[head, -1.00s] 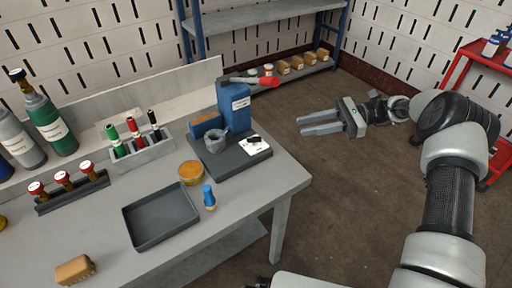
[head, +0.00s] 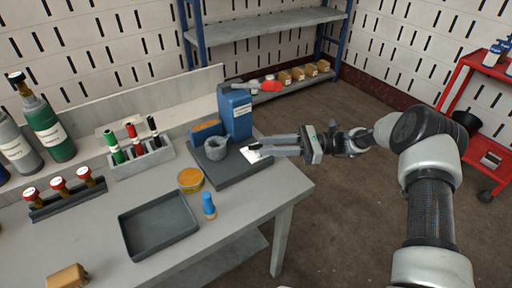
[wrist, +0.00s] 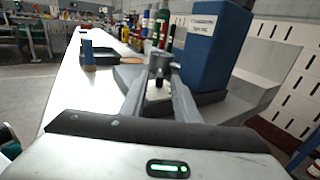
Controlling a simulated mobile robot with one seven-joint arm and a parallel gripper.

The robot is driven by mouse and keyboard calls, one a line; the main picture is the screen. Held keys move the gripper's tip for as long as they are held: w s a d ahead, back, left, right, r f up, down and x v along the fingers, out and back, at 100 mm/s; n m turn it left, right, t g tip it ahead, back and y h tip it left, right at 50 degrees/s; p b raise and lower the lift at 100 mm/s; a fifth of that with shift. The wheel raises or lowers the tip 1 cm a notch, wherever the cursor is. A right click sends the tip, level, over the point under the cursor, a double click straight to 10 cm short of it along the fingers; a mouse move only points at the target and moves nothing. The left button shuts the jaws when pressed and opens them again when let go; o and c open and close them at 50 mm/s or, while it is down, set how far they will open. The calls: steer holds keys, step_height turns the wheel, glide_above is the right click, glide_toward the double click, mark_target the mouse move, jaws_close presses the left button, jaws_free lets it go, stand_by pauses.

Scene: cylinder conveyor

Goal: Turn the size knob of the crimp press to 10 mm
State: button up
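The crimp press has a blue column (head: 236,112) with a red-ended lever (head: 268,86) on top, a dark grey base (head: 226,179) and a grey ring-shaped part (head: 216,147). The size knob (head: 254,148) is small and black, on a white plate at the base's right side. My gripper (head: 250,147) reaches in from the right, its fingers level with the knob. In the wrist view the knob (wrist: 158,84) shows between the two separated fingers, with gaps on both sides. The plate's markings and the knob's setting are too small to read.
A blue block (head: 206,131) stands behind the ring. Open floor is right of the bench.

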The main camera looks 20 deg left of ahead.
mark_target(256, 145)
steer(key=shift+x, duration=2.05)
jaws_close()
